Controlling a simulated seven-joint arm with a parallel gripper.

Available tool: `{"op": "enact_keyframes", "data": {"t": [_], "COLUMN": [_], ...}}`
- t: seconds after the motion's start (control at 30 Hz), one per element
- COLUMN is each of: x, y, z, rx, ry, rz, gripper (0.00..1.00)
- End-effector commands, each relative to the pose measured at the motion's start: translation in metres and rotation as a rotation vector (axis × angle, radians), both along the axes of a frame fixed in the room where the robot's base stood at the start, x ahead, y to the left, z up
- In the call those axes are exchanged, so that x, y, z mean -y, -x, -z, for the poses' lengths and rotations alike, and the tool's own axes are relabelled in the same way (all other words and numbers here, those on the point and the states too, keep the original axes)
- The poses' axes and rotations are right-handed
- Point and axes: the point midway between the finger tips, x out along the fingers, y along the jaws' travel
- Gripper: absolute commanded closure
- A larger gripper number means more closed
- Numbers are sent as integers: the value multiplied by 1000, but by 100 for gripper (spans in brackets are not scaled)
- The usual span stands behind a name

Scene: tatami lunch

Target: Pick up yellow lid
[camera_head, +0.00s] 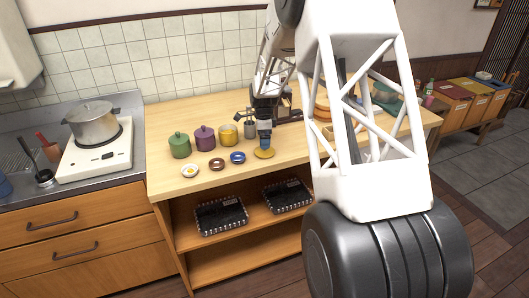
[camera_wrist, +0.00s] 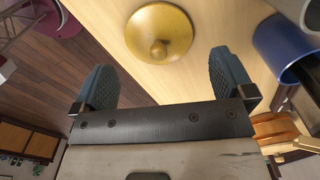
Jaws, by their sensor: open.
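The yellow lid (camera_head: 264,154) lies flat on the wooden counter near its front edge. My gripper (camera_head: 264,140) is over the lid in the head view. In the wrist view my gripper (camera_wrist: 161,64) has its two blue-grey fingers wide apart with nothing between the pads. The lid's knob appears just beyond the fingertips, roughly centred between them. I cannot tell the exact height above it.
Green (camera_head: 180,147), purple (camera_head: 204,139) and yellow (camera_head: 228,135) pots stand left of my gripper. White (camera_head: 190,171), brown (camera_head: 217,164) and blue (camera_head: 238,157) small round items lie before them. A blue cup (camera_wrist: 285,45) is close to the right finger in the wrist view.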

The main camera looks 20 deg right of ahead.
Motion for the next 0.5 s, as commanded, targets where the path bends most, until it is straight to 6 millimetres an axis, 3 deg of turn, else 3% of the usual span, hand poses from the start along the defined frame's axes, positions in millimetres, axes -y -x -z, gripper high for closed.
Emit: {"op": "enact_keyframes", "data": {"t": [0.27, 0.5], "x": [0, 1], "y": [1, 3], "z": [5, 30], "rx": [0, -2], "ry": [0, -1], "rz": [0, 0], "gripper": [0, 0]}}
